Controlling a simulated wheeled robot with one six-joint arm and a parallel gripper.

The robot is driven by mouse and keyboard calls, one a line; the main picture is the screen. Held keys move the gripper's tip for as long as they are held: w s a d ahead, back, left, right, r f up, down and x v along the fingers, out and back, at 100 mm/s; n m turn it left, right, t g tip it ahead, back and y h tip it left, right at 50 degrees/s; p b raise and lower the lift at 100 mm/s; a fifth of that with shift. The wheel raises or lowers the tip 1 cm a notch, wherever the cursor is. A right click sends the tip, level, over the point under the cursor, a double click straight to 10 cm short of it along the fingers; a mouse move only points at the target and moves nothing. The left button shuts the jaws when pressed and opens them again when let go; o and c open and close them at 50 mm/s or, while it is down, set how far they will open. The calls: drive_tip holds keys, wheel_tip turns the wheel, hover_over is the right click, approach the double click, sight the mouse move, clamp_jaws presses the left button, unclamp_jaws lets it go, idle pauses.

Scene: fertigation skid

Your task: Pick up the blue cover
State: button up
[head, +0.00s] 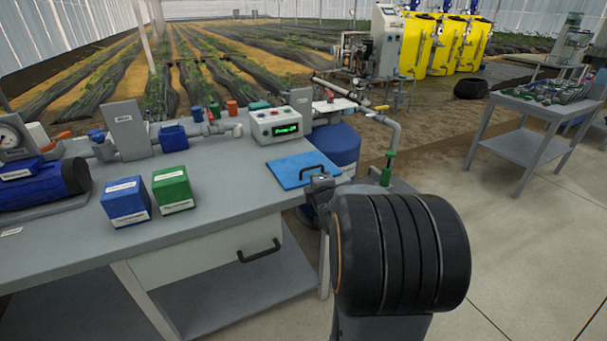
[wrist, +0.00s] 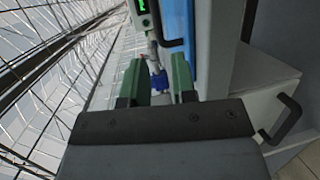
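The blue cover (head: 296,170) is a flat blue panel with a black bar handle on top. It lies at the right end of the grey bench, in front of the controller box. In the wrist view the blue cover (wrist: 188,14) shows as a strip at the top, its black handle beyond the right fingertip. My gripper (wrist: 157,62) has two green fingers standing apart with nothing held between them. A small blue fitting shows farther off through the gap. In the head view my dark arm hides most of the gripper.
The bench (head: 60,245) also holds a blue box (head: 126,202), a green box (head: 173,189) and a controller box (head: 277,124) with a green display. A blue drum (head: 338,143) and grey pipe stand past the bench's right end. Open floor lies right.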

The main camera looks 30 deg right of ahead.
sight(309, 169)
drive_tip(key=x, duration=1)
drive_tip(key=shift+w+r+b, duration=0.1)
drive_tip(key=shift+r+b, duration=0.05)
drive_tip(key=shift+b, duration=0.15)
clamp_jaws()
